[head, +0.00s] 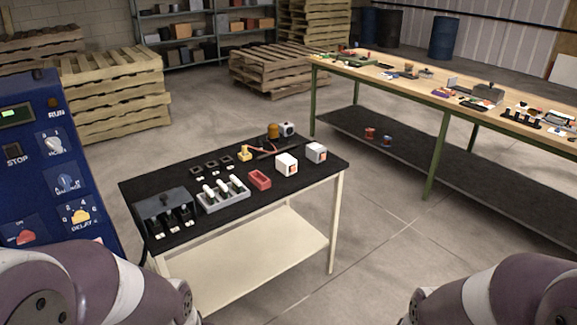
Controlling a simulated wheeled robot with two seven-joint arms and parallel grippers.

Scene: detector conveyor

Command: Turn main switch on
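A blue control panel (30,185) stands at the left edge, partly cut off by the frame. At its lower left is a red rotary switch (25,238) with small lettering around it, the likeliest main switch; I cannot read its position for sure. Above it are a black STOP button (14,161), a green-lit display (17,114) and a dark lamp marked RUN (53,102). A white knob (52,144), a blue knob (67,182) and a yellow DELAY knob (80,216) run down its right side. My arm links show at both bottom corners; neither gripper is in view.
A long wooden workbench (400,79) with items stands at the right. Pallets (110,90) stand behind. The floor between the tables is clear.

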